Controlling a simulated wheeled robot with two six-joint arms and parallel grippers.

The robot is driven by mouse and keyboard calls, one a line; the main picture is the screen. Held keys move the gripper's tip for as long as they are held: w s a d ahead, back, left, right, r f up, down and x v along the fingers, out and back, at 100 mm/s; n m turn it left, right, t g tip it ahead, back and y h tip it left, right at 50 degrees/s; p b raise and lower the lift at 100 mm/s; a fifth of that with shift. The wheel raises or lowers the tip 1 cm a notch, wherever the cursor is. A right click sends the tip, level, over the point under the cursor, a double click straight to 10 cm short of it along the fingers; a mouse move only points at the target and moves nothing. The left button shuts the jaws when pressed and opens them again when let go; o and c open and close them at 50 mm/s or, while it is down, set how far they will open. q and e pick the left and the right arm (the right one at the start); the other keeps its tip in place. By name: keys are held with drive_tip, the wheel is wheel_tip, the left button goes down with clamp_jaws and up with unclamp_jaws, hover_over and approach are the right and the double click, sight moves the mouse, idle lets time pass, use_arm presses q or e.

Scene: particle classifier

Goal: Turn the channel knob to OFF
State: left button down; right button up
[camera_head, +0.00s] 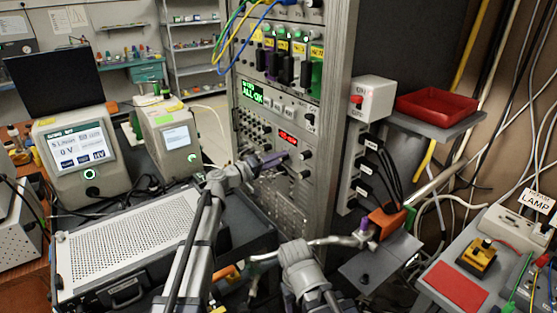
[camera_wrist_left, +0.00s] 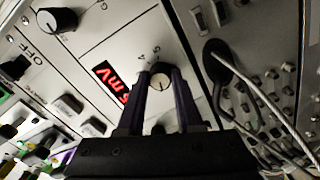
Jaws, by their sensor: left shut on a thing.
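My left gripper (camera_head: 282,157) is at the face of the tall instrument rack (camera_head: 336,60), just below a red display (camera_head: 288,138). In the left wrist view its two dark purple fingers (camera_wrist_left: 160,88) are shut on a round knob with a pale cap (camera_wrist_left: 160,82). The cap has a dark line, and the digits 4 and 5 are printed beside it. The fingers hide the knob's sides and other markings. The red display (camera_wrist_left: 112,84) is next to it. An OFF label (camera_wrist_left: 45,46) is by a black knob (camera_wrist_left: 15,68). My right gripper (camera_head: 365,230) is far from the rack controls; its jaws are unclear.
A black knob (camera_wrist_left: 57,20) and a black plug with cables (camera_wrist_left: 217,60) flank the held knob. A perforated grey box (camera_head: 135,235) stands left of my arm. An orange block (camera_head: 388,222) is by my right gripper. A red tray (camera_head: 437,106) sits on a shelf.

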use_arm(q)
drive_tip(key=shift+n, duration=3.9)
drive_tip(key=c, duration=0.6)
unclamp_jaws()
drive_tip(key=shift+v, duration=3.9)
drive_tip(key=shift+f, duration=0.1)
